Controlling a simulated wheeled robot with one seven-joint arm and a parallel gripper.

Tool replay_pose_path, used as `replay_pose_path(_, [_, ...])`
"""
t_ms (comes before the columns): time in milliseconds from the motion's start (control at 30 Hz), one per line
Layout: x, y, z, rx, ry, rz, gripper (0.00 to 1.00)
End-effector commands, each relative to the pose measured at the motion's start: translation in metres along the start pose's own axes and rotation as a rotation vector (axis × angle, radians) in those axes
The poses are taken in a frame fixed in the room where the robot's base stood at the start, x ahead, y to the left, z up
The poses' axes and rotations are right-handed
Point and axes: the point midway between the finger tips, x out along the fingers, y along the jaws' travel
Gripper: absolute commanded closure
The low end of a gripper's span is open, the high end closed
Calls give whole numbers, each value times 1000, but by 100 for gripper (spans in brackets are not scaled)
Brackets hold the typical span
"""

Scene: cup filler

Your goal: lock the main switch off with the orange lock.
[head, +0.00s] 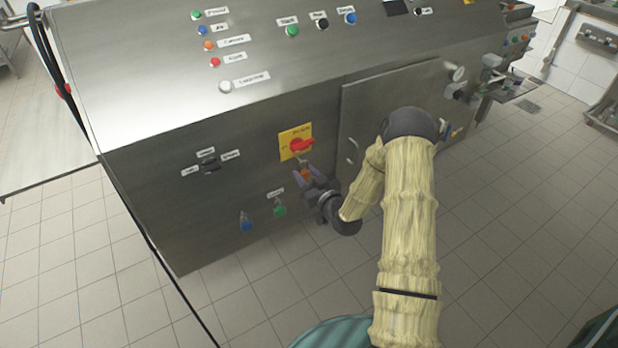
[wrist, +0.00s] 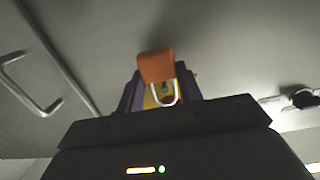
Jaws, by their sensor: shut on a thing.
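The main switch is a red rotary handle (head: 302,145) on a yellow plate (head: 285,153) on the steel cabinet front. My gripper (head: 309,177) is just below that plate, shut on the orange lock (head: 305,173). In the wrist view the orange lock (wrist: 156,66) sits between the jaws, its pale metal shackle (wrist: 178,94) extending towards the switch. A bit of the yellow plate (wrist: 151,101) and red handle shows behind the shackle. Whether the shackle touches or passes through the switch cannot be told. My fingers hide part of the lock.
A blue lock (head: 246,225) and a green lock (head: 280,211) hang low on the cabinet front. A black selector (head: 210,164) with labels is left of the switch. A door with a handle (head: 352,151) is to the right. Open tiled floor lies in front.

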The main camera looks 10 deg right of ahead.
Motion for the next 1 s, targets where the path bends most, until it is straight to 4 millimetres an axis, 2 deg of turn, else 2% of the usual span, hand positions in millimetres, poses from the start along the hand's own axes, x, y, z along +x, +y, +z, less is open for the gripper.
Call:
replay_pose_path(500, [24, 0, 6, -1, 2, 0, 89])
replay_pose_path(1000, [26, 0, 5, -1, 1, 0, 89])
